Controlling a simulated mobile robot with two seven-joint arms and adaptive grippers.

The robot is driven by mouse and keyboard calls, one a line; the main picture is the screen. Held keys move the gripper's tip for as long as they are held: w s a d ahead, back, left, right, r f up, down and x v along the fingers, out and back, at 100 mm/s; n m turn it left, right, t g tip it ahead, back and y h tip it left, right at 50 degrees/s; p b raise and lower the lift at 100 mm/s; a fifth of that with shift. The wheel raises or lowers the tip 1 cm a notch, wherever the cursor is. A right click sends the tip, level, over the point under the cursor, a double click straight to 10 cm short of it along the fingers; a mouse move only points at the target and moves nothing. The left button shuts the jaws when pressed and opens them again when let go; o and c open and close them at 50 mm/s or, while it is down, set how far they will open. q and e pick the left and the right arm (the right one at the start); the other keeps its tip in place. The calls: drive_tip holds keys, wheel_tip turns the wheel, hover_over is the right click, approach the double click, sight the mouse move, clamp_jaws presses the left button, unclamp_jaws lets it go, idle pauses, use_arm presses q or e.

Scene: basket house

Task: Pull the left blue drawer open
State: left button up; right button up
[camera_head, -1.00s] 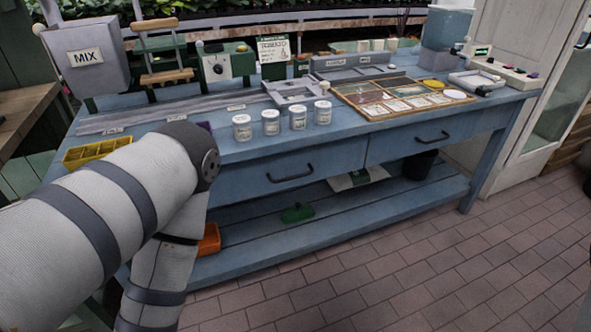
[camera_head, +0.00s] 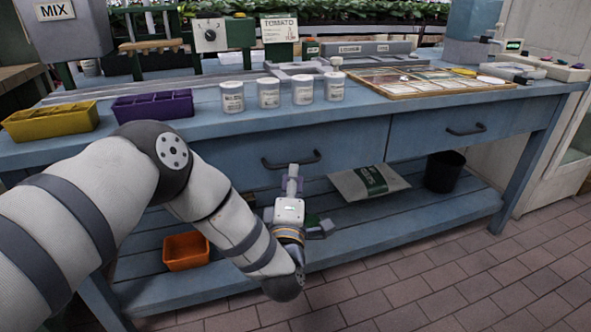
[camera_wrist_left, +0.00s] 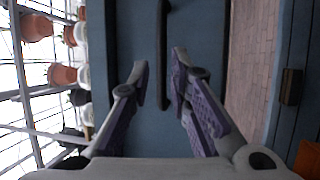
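The left blue drawer (camera_head: 228,158) is under the bench top, its front flush with the bench frame. Its dark bar handle (camera_head: 291,160) is on the front. My left gripper (camera_head: 292,172) is just below the handle and points toward the drawer. In the left wrist view, the open gripper (camera_wrist_left: 160,62) has one purple-padded finger on each side of the handle (camera_wrist_left: 162,40), with visible gaps. I cannot tell whether the fingertips reach past the bar. The drawer front (camera_wrist_left: 200,30) fills the middle of that view. My right gripper is not in view.
White jars (camera_head: 269,93), a yellow bin (camera_head: 50,123) and a purple bin (camera_head: 153,105) stand on the bench top. The lower shelf holds an orange bin (camera_head: 186,251), a bag (camera_head: 369,182) and a black bucket (camera_head: 444,171). Tiled floor in front is clear.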

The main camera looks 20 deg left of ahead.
use_arm(q)
drive_tip(key=b+x, duration=0.1)
drive_tip(key=x, duration=0.4)
drive_tip(key=shift+w+a, duration=0.1)
drive_tip(key=shift+w, duration=0.1)
clamp_jaws()
